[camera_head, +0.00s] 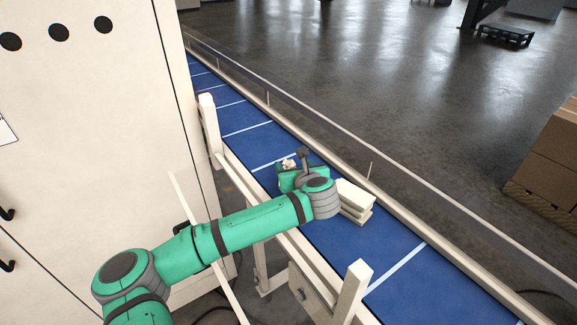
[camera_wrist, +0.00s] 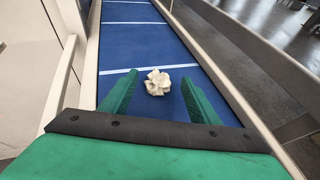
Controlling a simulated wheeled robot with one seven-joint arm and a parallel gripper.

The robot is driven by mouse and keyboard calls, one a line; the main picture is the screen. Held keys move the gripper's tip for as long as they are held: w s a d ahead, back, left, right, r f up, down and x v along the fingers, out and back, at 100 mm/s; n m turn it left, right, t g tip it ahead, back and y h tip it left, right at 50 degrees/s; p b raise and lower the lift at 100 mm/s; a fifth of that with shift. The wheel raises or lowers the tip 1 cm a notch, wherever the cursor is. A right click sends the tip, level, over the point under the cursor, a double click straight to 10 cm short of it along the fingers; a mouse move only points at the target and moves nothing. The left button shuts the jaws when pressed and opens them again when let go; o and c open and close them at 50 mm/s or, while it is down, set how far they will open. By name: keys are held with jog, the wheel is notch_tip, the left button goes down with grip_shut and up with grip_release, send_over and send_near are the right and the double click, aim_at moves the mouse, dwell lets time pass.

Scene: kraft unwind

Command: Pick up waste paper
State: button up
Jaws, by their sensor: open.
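The waste paper (camera_wrist: 158,82) is a crumpled off-white ball on the blue conveyor belt (camera_wrist: 130,50). In the wrist view it lies in line with the gap between my two green fingers, around the level of their tips. My gripper (camera_wrist: 158,85) is open and empty, with a finger on each side of that gap. I cannot tell whether either finger touches the paper. In the head view the paper (camera_head: 288,164) shows small beside my gripper's green end, partly hidden by it. My arm reaches over the near rail to the belt.
A small stack of cream slabs (camera_head: 352,203) lies on the belt just right of my wrist. Cream rails (camera_head: 450,222) edge the belt, and a near post (camera_head: 352,292) rises beside it. A tall cream cabinet (camera_head: 90,130) stands at left. Brown cartons (camera_head: 550,150) stand at far right.

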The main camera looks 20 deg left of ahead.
aim_at(290, 164)
jog(key=shift+f+x, duration=0.2)
jog(key=shift+x, duration=2.1)
jog(key=shift+s, duration=0.15)
jog(key=c, duration=1.1)
jog(key=shift+o, duration=0.2)
